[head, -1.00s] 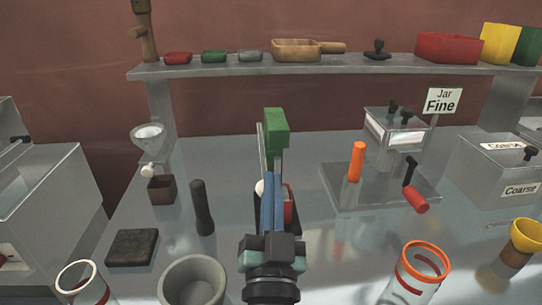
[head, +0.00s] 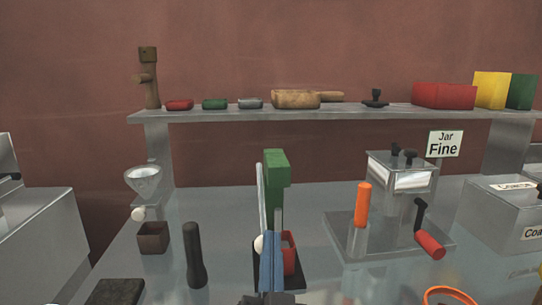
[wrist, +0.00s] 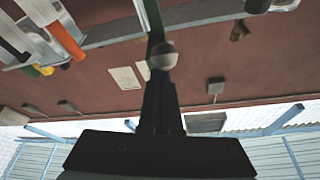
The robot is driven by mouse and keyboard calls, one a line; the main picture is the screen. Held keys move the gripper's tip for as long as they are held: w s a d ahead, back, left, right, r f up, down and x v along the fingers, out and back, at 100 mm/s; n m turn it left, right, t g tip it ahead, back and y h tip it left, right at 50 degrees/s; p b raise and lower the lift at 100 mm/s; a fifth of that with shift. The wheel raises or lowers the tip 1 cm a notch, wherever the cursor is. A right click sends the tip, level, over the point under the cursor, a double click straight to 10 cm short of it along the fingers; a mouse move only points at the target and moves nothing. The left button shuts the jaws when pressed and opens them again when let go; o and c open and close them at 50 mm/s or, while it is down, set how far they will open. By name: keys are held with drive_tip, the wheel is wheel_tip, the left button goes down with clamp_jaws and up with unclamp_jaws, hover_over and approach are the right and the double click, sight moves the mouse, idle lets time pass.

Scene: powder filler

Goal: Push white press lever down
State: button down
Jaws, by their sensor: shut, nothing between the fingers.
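The press has a green head (head: 275,170) on a post, with a dark base and a red cup (head: 289,253) at its foot. A thin grey bar stands beside the post. The white press lever's round knob (head: 259,244) shows at the left of my fingers, partly hidden by them. My gripper (head: 268,240) is shut and empty, in front of the press. In the wrist view the pale knob (wrist: 164,55) appears just beyond my closed fingertips (wrist: 160,75); I cannot tell whether they touch.
A black pestle (head: 194,255) and a brown box (head: 153,238) stand left of the press. An orange cylinder (head: 363,204) and the Fine jar machine (head: 402,172) with a red-handled crank (head: 430,243) stand right. A shelf (head: 220,115) runs behind.

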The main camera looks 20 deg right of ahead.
drive_tip(key=shift+f, duration=0.2)
idle(0.5)
drive_tip(key=s+a+f+p, duration=0.1)
drive_tip(key=s+a, duration=0.5)
drive_tip(key=s, duration=0.9)
drive_tip(key=shift+s+a+p, duration=0.15)
drive_tip(key=shift+s+p, duration=0.1)
drive_tip(key=shift+p, duration=0.55)
drive_tip(key=shift+f, duration=0.15)
